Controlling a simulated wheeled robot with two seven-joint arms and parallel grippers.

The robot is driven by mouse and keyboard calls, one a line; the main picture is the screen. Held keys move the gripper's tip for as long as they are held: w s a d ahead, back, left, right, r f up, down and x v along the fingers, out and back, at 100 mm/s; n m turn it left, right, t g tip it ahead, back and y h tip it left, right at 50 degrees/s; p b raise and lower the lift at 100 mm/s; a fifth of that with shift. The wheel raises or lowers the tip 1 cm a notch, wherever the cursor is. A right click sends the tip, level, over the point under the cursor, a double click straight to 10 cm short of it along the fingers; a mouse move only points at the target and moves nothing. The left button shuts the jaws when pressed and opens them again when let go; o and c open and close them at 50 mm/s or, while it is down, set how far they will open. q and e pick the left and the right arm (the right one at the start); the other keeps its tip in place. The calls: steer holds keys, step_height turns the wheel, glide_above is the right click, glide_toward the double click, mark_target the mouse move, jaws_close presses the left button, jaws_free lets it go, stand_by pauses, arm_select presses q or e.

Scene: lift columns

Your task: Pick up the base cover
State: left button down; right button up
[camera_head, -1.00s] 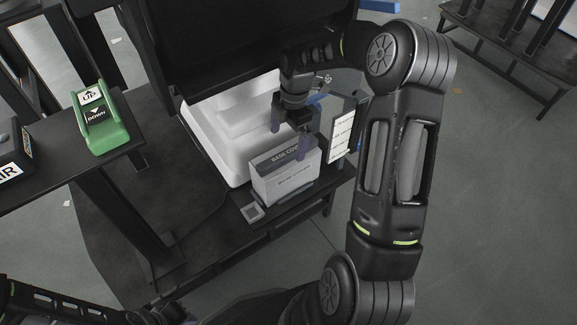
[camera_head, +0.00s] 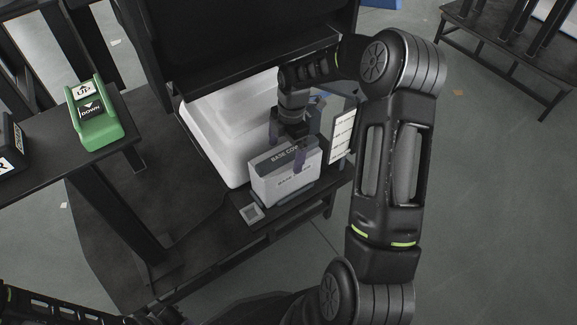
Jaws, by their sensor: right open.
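The base cover box (camera_head: 285,180) is a pale grey-white carton with a darker top, printed "BASE COVER". It stands upright on the dark shelf, in front of a large white moulded piece (camera_head: 228,121). My right gripper (camera_head: 287,150) points down at the box's top. It is open, with one finger at the far side and the other in front of the near face. Whether the fingers touch the box I cannot tell. The gripper hides part of the box's top and label. Part of my left arm (camera_head: 50,306) shows at the lower left, but its gripper is not visible.
A white label card (camera_head: 342,136) stands right of the box, close to my right arm. A dark panel overhangs the shelf behind. A green UP/DOWN control box (camera_head: 94,117) sits on the table at left. Open floor lies to the right.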

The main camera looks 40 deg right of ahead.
steer(key=shift+c, duration=0.2)
steer(key=c, duration=1.4)
steer(key=shift+r, duration=0.1)
steer(key=shift+c, duration=0.2)
steer(key=shift+r, duration=0.4)
step_height(320, 180, up, 3)
steer(key=shift+f+p, duration=0.1)
steer(key=shift+p, duration=0.8)
steer(key=s+p, duration=0.3)
steer(key=s, duration=1.5)
steer(key=shift+a+f, duration=0.15)
steer(key=shift+a, duration=0.05)
